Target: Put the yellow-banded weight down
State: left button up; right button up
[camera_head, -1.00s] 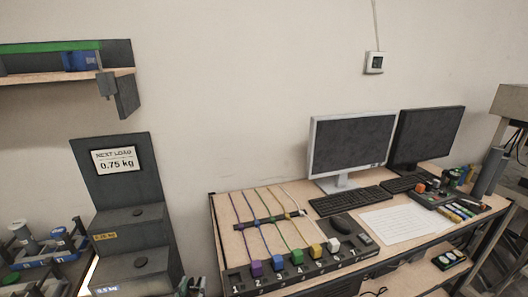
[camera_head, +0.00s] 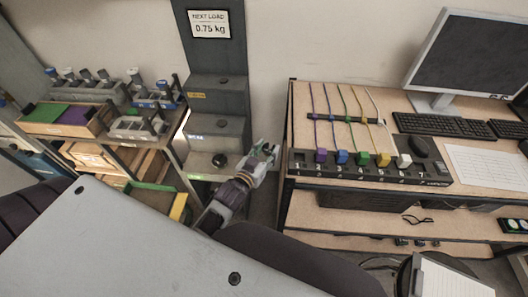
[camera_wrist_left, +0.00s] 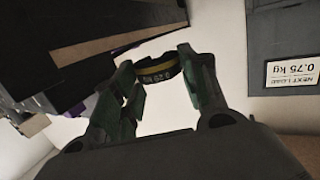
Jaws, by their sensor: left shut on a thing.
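My left gripper (camera_head: 264,154) is shut on the yellow-banded weight, which is hard to make out in the head view. In the left wrist view the weight (camera_wrist_left: 157,73) is a dark, short piece with a yellow band and upside-down "0.25" lettering, pinched between the fingertips (camera_wrist_left: 152,88). It is in the air, just right of the grey stepped stand (camera_head: 218,82). The stand's upper steps carry small labels, and a dark knob-like piece (camera_head: 219,160) sits on its lowest, paler level. A sign (camera_head: 209,24) on its back reads "NEXT LOAD 0.75 kg". My right gripper is out of view.
A workbench (camera_head: 300,215) stands to the right, with a row of coloured plugs (camera_head: 342,157), a keyboard (camera_head: 441,124) and a monitor (camera_head: 467,52). A shelf with trays (camera_head: 52,119) and small weights stands to the left. A narrow gap lies between stand and bench.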

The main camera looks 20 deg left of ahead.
pick_arm(q)
jog(key=d+r+m+g+h, duration=0.2)
jog(key=d+r, duration=0.4)
jog(key=r, duration=0.3)
jog(key=d+r+m+g+h, duration=0.1)
jog(key=d+r+m+h, duration=0.4)
jog(key=r, duration=0.5)
jog(key=shift+s+d+r+g+h, duration=0.15)
jog(key=shift+s+d+g+h, duration=0.3)
jog(key=shift+d+h, duration=0.7)
jog(key=shift+r, duration=0.15)
dwell(0.3)
jog(key=w+a+n+t+y, duration=0.3)
jog(key=w+a+n+y, duration=0.25)
jog(key=w+a, duration=0.5)
jog(key=s+a+f+n+y, duration=0.1)
jog(key=s+a+f+y, duration=0.1)
jog(key=f, duration=0.6)
jog(key=s+a+f+n+t+y, duration=0.1)
jog(key=s+a+f+y, duration=0.1)
jog(key=f, duration=0.6)
jog(key=shift+s+a+y, duration=0.25)
jog(key=shift+s+y, duration=0.15)
jog(key=shift+y, duration=0.1)
